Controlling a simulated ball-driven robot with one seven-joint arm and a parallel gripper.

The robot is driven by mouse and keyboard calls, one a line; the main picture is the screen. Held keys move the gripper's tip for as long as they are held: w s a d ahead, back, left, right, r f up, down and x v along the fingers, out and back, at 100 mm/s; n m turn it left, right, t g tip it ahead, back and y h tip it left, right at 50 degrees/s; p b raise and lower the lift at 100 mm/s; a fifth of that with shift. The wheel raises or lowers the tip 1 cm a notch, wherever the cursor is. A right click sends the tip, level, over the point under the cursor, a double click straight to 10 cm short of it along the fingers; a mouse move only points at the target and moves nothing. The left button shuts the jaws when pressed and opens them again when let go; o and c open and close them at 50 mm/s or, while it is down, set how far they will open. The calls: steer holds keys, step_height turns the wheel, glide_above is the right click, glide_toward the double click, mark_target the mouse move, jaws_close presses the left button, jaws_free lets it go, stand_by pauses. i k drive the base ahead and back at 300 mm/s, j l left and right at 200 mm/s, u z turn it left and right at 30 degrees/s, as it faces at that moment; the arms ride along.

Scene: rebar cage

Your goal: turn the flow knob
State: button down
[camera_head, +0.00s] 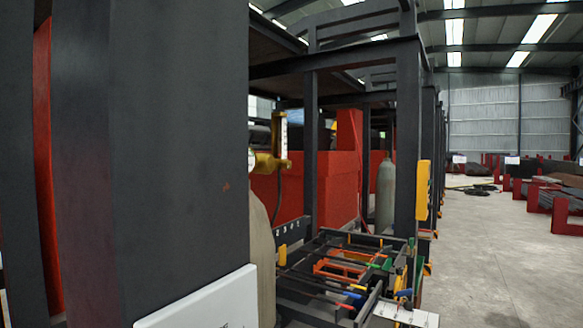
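A brass regulator (267,162) with an upright clear flow tube (281,135) shows just right of the large dark post. It sits above a grey-beige gas cylinder (262,250). The post hides the left part of the cylinder and of the regulator. A round gauge edge (252,159) peeks out at the post's edge. The flow knob is too small to make out clearly among the brass parts below the tube. A dark hose hangs below the regulator. My gripper is not in view.
The wide dark post (150,150) fills the left foreground. A low dark rack (330,270) with coloured handles and rods stands right of the cylinder. Another grey cylinder (385,195) stands farther back. Open concrete floor (490,250) lies to the right.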

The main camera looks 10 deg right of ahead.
mark_target(285, 164)
steer(key=i+l+z, duration=0.15)
steer(key=i+z, duration=0.2)
steer(key=i, duration=0.2)
steer(key=i+l+u, duration=0.1)
steer(key=i, duration=0.25)
steer(key=i+l, duration=0.1)
steer(key=i, duration=0.25)
steer(key=i+l+u, duration=0.15)
steer(key=i+u, duration=0.25)
steer(key=i+l+u, duration=0.2)
steer(key=u, duration=0.15)
steer(key=k+l+u, duration=0.1)
steer(key=l, duration=0.2)
steer(key=k+l, duration=0.2)
steer(key=l+u, duration=0.05)
